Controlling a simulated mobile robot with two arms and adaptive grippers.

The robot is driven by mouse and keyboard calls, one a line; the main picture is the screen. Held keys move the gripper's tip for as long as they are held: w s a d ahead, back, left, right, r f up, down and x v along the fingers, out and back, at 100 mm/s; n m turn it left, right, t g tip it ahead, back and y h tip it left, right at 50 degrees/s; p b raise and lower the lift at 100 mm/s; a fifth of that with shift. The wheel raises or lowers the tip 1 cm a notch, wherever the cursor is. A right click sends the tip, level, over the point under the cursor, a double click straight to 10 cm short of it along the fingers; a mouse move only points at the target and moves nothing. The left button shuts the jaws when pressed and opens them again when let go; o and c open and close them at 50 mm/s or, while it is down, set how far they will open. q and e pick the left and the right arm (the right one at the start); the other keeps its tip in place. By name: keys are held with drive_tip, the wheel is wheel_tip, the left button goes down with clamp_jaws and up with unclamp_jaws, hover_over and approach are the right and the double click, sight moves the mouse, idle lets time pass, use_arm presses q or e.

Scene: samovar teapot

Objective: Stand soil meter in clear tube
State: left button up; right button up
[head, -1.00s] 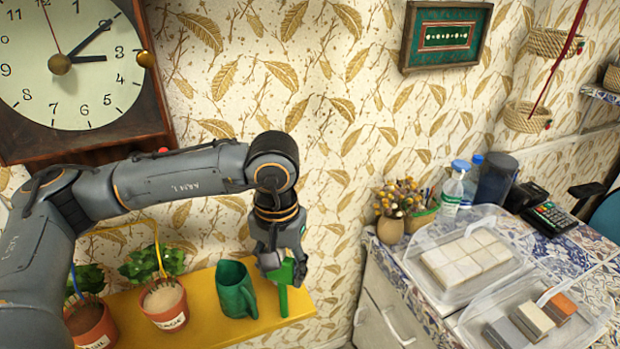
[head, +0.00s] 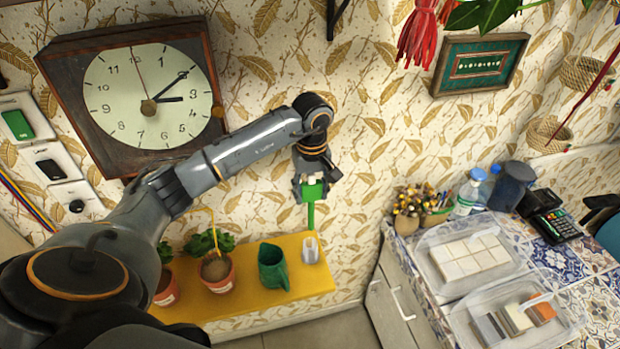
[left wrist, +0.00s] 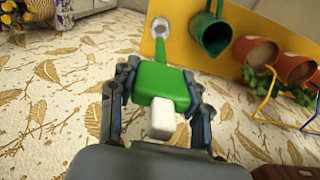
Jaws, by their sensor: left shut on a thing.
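My left gripper (head: 312,188) is shut on the green soil meter (head: 311,213), holding it upright above the yellow shelf, stem down. The left wrist view shows the meter's green body (left wrist: 161,84) between the fingers (left wrist: 157,100) and its white knob facing the camera. The clear tube (head: 310,250) stands at the right part of the shelf, below the stem. In the head view the stem's lower end is a little above the tube. In the left wrist view the stem points toward the tube's mouth (left wrist: 154,24); depth between them is hard to tell.
The yellow shelf (head: 240,304) also bears a green watering can (head: 272,267) left of the tube and terracotta pots with plants (head: 217,272) further left. A wall clock (head: 150,98) hangs above. A tiled counter with clear trays (head: 470,255) stands at right.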

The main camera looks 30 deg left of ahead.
sight(310, 219)
use_arm(q)
drive_tip(key=shift+a, duration=0.15)
drive_tip(key=shift+f, duration=0.35)
drive_tip(key=shift+f+b, duration=1.45)
drive_tip(key=shift+f, duration=0.95)
wheel_tip(310, 219, down, 6)
drive_tip(key=b, duration=0.5)
drive_tip(key=shift+r, duration=0.15)
drive_tip(key=o, duration=1.3)
